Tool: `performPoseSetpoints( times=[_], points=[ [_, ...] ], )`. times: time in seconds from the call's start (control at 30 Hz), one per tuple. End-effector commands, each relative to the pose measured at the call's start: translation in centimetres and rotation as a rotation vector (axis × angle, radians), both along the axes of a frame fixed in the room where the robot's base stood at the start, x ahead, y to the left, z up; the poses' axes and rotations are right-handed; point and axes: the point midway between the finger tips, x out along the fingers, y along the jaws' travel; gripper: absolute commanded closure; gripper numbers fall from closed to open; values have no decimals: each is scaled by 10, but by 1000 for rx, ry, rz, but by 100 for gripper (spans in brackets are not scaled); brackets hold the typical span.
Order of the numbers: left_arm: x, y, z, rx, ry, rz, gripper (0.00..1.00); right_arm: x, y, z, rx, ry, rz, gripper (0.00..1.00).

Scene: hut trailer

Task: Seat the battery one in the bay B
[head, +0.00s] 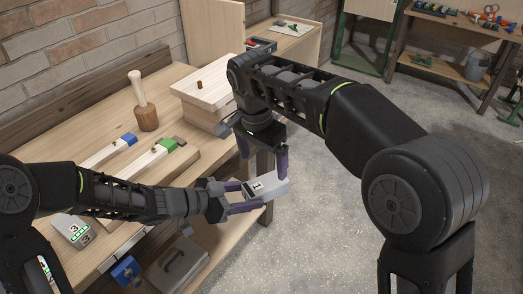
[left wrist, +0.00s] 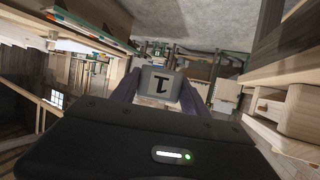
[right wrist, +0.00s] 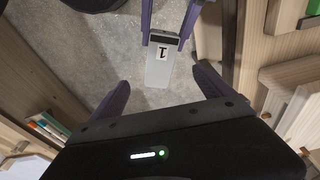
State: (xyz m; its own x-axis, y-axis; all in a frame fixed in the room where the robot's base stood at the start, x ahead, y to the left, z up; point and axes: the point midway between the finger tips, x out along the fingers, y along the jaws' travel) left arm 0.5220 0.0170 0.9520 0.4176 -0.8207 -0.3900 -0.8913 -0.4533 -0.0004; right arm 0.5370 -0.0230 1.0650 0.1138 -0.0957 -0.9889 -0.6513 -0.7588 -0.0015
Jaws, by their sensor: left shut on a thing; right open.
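Battery one is a grey block with a black "1" on a white label (head: 268,186). It hangs in the air off the bench's front edge. My left gripper (head: 246,198) is shut on one end of it. My right gripper (head: 263,154) is open and empty just above the battery. In the right wrist view the battery (right wrist: 160,68) lies ahead of the spread right fingers, with the left fingers gripping its far end. I cannot make out bay B in any view.
A similar block marked "3" (head: 74,229) lies on the bench at left. A mallet (head: 144,105), a blue-ended piece (head: 128,139), a green-ended piece (head: 166,144) and a wooden box (head: 205,88) occupy the bench. A handled grey case (head: 178,262) sits below. Open floor (head: 320,220) lies right.

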Motion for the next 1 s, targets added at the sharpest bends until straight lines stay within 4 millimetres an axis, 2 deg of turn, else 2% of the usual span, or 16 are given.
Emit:
performPoseSetpoints(
  times=[0.2,0.4,0.6,0.83,1.0],
  points=[
    [0,0,1,-1,-2,0,100,4,-4,-44,-3,4,0,9],
    [0,0,1,-1,-2,0,100,7,-7,-71,-2,2,1,9],
    [0,0,1,-1,-2,0,100,9,-8,-81,-2,1,1,9],
    [0,0,1,-1,-2,0,100,9,-8,-81,-2,0,1,9],
    [0,0,1,-1,-2,0,100,9,-8,-80,-2,0,1,22]
  ],
)
